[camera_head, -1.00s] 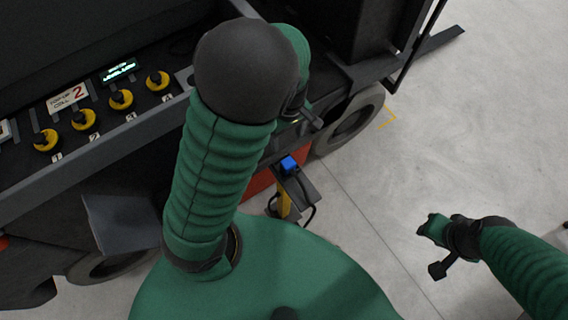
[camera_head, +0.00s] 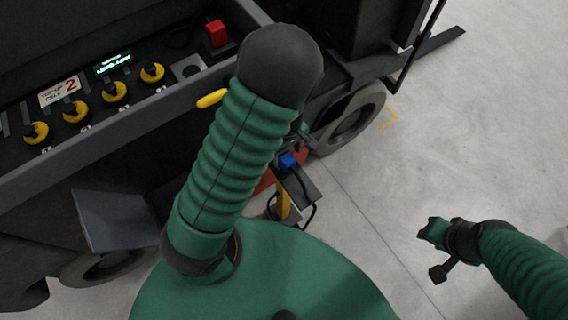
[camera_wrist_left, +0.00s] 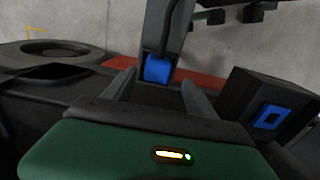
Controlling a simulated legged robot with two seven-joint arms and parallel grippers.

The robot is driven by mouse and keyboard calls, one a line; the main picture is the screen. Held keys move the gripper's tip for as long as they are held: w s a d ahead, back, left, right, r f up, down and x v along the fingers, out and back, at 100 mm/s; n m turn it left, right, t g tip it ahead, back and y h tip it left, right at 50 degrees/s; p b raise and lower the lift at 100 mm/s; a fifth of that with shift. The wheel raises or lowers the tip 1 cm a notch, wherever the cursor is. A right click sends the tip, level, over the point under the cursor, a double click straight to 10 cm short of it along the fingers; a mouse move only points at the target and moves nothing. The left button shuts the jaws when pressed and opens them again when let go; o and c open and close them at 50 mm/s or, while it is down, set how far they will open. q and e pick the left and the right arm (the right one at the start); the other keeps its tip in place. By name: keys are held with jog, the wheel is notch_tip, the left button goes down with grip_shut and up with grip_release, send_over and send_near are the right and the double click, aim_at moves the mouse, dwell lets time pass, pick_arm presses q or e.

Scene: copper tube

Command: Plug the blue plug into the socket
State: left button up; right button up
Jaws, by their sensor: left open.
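The blue plug (camera_head: 288,160) sits upright on a dark holder on a yellow post, low beside the machine. In the left wrist view, the plug (camera_wrist_left: 157,69) with its dark cable shows between and just beyond my left fingertips. My left gripper (camera_wrist_left: 158,79) is open and empty, its two fingers pointing toward the plug. In the head view, it is mostly hidden behind my arm, just above the plug. A blue-framed socket (camera_wrist_left: 271,116) is on a black box at the right of the left wrist view. My right gripper (camera_head: 432,231) hangs away over the floor; its jaw state is unclear.
The machine's panel holds several yellow knobs (camera_head: 114,92), a lit display (camera_head: 114,63) and a red block (camera_head: 215,33). A wheel (camera_head: 350,119) stands behind the holder. A dark cable loops beside the post. Open floor (camera_head: 480,130) lies at right.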

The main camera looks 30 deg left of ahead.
aim_at(287, 159)
pick_arm(q)
notch_tip(287, 159, down, 4)
jog(key=shift+w+f+b, duration=0.1)
jog(key=shift+f+b, duration=0.1)
jog(key=shift+b, duration=0.6)
jog(key=shift+w+d+f, duration=0.1)
jog(key=shift+f, duration=0.35)
jog(key=shift+r, duration=0.1)
jog(key=c, duration=1.4)
